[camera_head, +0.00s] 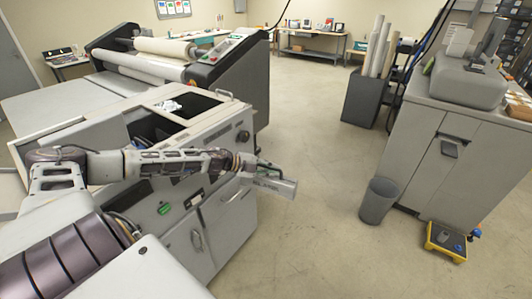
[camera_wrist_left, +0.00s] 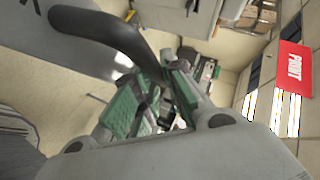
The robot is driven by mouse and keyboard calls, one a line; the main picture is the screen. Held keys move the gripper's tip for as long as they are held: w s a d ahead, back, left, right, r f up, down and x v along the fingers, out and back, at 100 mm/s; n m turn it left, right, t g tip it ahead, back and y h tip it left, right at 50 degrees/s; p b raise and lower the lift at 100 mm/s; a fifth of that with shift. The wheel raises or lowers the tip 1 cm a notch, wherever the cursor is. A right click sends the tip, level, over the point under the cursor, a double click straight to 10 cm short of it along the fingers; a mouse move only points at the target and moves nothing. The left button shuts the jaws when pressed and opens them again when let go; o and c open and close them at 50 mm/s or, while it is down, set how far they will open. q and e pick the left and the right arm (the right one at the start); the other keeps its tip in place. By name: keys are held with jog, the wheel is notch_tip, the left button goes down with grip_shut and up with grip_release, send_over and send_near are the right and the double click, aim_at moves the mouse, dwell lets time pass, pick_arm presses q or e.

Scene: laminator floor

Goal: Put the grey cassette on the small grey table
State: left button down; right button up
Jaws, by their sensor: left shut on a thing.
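The grey cassette (camera_head: 275,187) is a flat grey box with dark lettering on its side. In the head view it hangs in the air at the end of my left arm, in front of the grey machine's cabinet. My left gripper (camera_head: 262,168) is shut on it. My right gripper is not in view. I cannot identify the small grey table with certainty.
The grey machine (camera_head: 215,200) with an open top stands close beneath my left arm. A laminator with rollers (camera_head: 150,62) is behind it. The floor between is clear.

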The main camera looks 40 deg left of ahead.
aim_at(288, 195)
pick_arm(q)
jog(key=s+d+f, duration=0.1)
jog(key=d+f, duration=0.1)
jog(key=d+f+n+y, duration=0.1)
jog(key=d+f, duration=0.1)
jog(key=f, duration=0.1)
jog(key=s+d+f+n+t, duration=0.1)
jog(key=d+f, duration=0.1)
jog(key=f, duration=0.1)
jog(key=shift+s+d+f+y+b, duration=0.25)
jog(key=shift+s+d+y+b, duration=0.05)
jog(key=shift+d+y+b, duration=0.1)
jog(key=s+d+f+n+t+y+b, duration=0.1)
jog(key=s+d+f+n+y, duration=0.4)
jog(key=d, duration=0.6)
jog(key=shift+s+d+f+t+y+b, duration=0.35)
jog(key=shift+s+f+y, duration=0.25)
jog(key=shift+s+f, duration=0.75)
jog(key=shift+w+f, duration=0.1)
jog(key=shift+w, duration=0.1)
